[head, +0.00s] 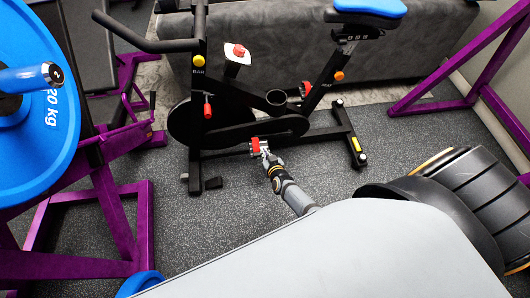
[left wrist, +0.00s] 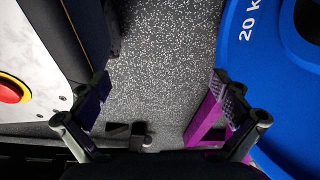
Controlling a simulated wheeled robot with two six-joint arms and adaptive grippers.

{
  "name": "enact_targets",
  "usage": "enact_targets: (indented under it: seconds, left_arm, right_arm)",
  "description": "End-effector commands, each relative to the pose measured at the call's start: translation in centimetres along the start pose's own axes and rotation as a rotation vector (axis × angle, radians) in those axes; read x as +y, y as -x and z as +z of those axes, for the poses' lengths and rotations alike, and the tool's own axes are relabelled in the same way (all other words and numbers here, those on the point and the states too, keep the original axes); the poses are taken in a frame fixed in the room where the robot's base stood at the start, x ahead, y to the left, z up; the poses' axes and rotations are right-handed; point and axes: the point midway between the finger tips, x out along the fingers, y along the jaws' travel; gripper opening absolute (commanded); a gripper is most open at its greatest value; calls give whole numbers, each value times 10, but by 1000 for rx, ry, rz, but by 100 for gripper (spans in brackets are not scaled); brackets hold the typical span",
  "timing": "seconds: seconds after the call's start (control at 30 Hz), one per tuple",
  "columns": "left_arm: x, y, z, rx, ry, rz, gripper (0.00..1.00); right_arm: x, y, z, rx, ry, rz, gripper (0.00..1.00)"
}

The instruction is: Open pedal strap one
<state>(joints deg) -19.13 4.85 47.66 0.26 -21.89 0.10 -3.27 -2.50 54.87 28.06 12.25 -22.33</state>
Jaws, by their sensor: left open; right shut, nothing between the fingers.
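An exercise bike (head: 237,131) stands in the middle of the head view. One red pedal strap (head: 256,146) is on its near side, low on the crank. Another red strap (head: 305,91) shows on the far side, below the seat post. I cannot tell which one is strap one. My right gripper (head: 267,158) is shut and empty, right at the near pedal and strap; whether it touches them is too small to tell. My left gripper (left wrist: 160,80) shows in the left wrist view, open and empty over the speckled floor, away from the bike.
A blue 20 kg plate (head: 45,125) on a purple rack (head: 110,205) stands at left; the plate also shows close beside my left gripper (left wrist: 270,90). Black round weights (head: 450,195) lie at right. A purple frame (head: 460,95) is behind them. Floor (head: 345,175) is free between.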

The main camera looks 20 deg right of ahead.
Motion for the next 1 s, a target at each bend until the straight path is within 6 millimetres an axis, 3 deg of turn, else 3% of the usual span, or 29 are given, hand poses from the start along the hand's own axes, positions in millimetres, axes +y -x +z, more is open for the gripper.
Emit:
enact_targets:
  seconds: [0.2,0.3,0.37,0.47,0.67,0.8,0.9,1.0]
  left_arm:
    - [0,0,0,1,0,0,100]
    - [0,4,0,0,0,0,89]
    - [-1,16,-1,0,0,0,81]
    - [-4,56,-1,-1,0,0,67]
    - [-13,166,2,-8,0,1,40]
    - [-18,235,5,-12,-1,1,21]
    - [-21,274,7,-14,-1,1,8]
    - [-22,299,9,-14,-1,1,0]
  right_arm:
    - [0,0,0,0,0,0,0]
    - [0,3,-1,-5,2,-1,0]
    - [1,11,-2,-26,8,-3,0]
    - [5,43,-3,-110,31,-13,0]
    - [30,158,18,-415,101,-28,0]
    - [56,255,34,-642,150,-16,0]
    - [76,318,42,-781,178,2,0]
    - [92,367,46,-885,203,20,0]
